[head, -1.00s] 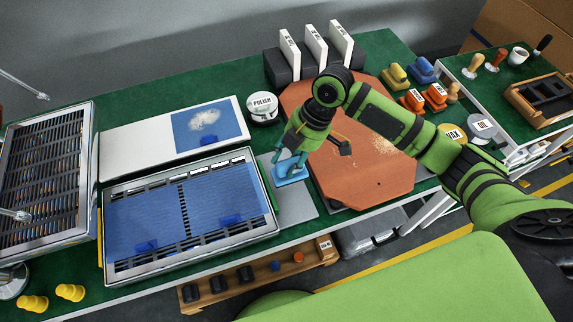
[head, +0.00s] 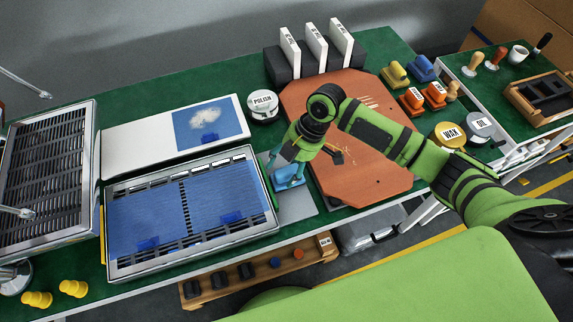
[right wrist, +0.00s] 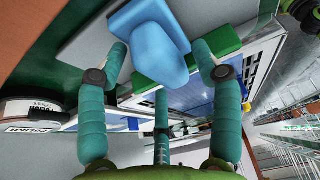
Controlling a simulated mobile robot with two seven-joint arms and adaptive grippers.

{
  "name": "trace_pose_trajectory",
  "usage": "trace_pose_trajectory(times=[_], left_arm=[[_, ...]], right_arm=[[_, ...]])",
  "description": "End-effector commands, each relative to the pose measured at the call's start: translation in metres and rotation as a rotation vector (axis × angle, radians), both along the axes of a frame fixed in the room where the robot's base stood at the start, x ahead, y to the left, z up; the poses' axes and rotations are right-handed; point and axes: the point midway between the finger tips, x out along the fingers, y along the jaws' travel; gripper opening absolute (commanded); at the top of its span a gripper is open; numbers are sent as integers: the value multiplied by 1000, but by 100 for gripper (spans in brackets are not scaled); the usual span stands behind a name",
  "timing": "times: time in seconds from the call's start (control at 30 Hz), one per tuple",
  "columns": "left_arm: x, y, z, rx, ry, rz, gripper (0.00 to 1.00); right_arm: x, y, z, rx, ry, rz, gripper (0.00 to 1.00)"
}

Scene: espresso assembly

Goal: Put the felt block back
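The felt block (head: 289,177), which I take to be the light blue block with a rounded raised top, sits on the grey plate (head: 298,204) between the perforated tray and the brown board. My right gripper (head: 284,160) is at the block, with its teal fingers spread. In the right wrist view the block (right wrist: 150,38) lies between the fingertips of the gripper (right wrist: 160,60). A gap shows beside the right finger; contact at the left finger is unclear. My left gripper is not in view.
The perforated tray (head: 273,208) with blue sheets is close on the left. The brown octagonal board (head: 385,185) lies under my right arm. The polish tin (head: 262,104) stands behind the gripper. Upright white panels (head: 316,44) are at the back. Wax (head: 449,134) and oil (head: 480,124) tins stand right.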

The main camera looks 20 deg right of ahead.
Motion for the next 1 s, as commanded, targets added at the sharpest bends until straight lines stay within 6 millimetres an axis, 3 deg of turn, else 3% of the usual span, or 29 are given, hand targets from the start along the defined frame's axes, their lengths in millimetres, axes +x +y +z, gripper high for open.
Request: trace_pose_trajectory(times=[0.37, 0.8, 1.0], left_arm=[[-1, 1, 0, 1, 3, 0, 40], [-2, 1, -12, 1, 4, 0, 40], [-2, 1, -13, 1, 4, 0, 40]], right_arm=[[1, -4, 11, 0, -4, -2, 66], [3, -38, 92, -1, -3, 0, 66], [2, -45, 111, 1, -1, 0, 66]])
